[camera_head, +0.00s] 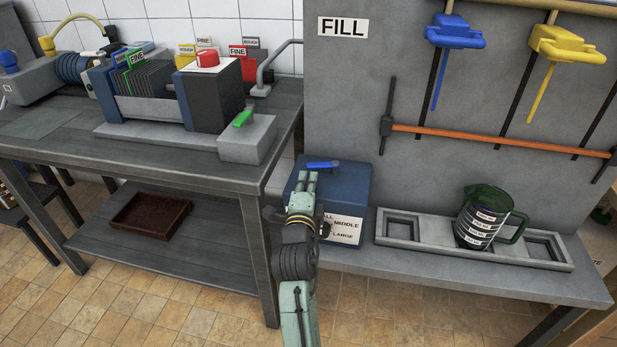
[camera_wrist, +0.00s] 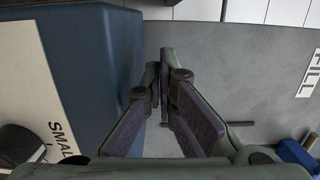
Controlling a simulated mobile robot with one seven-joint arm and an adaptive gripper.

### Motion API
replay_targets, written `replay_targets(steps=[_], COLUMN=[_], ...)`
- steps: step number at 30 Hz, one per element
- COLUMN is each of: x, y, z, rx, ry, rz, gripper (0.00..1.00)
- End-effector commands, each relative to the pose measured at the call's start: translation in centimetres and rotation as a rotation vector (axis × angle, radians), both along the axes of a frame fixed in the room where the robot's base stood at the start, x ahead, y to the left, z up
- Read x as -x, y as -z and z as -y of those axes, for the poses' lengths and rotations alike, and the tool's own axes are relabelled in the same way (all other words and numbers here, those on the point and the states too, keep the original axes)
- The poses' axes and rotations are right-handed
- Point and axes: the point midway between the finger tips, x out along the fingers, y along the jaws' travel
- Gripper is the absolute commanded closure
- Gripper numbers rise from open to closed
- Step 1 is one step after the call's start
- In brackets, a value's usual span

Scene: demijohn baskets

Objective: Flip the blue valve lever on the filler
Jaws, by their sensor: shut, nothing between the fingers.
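The blue valve lever (camera_head: 322,165) lies roughly level on top of the dark blue filler box (camera_head: 357,185), pointing sideways. The box bears a white label with "MIDDLE" and "LARGE" on its front. My gripper (camera_head: 311,175) is shut and empty, its tips just below the lever in the head view, in front of the box. Contact with the lever cannot be told. In the wrist view the fingertips (camera_wrist: 163,68) meet beside the blue box (camera_wrist: 85,80), and the lever cannot be made out there.
A dark green jug (camera_head: 487,217) with white labels stands on the grey tray (camera_head: 414,243) right of the filler. A black knob (camera_wrist: 20,145) sits on the label. Blue (camera_head: 453,35) and yellow (camera_head: 565,47) clamps hang behind.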

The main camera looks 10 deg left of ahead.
Motion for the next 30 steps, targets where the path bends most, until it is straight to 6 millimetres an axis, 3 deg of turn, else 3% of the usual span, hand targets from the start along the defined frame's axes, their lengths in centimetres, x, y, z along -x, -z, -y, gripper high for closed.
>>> replay_targets(steps=[9,15,30], x=[6.8,9.5,10.3], y=[0.2,0.0,0.0], z=[0.9,1.4,1.5], rx=[0.001,0.000,0.001], ry=[-0.001,0.000,0.000], rz=[-0.004,-0.001,0.000], gripper=[1.00,1.00,1.00])
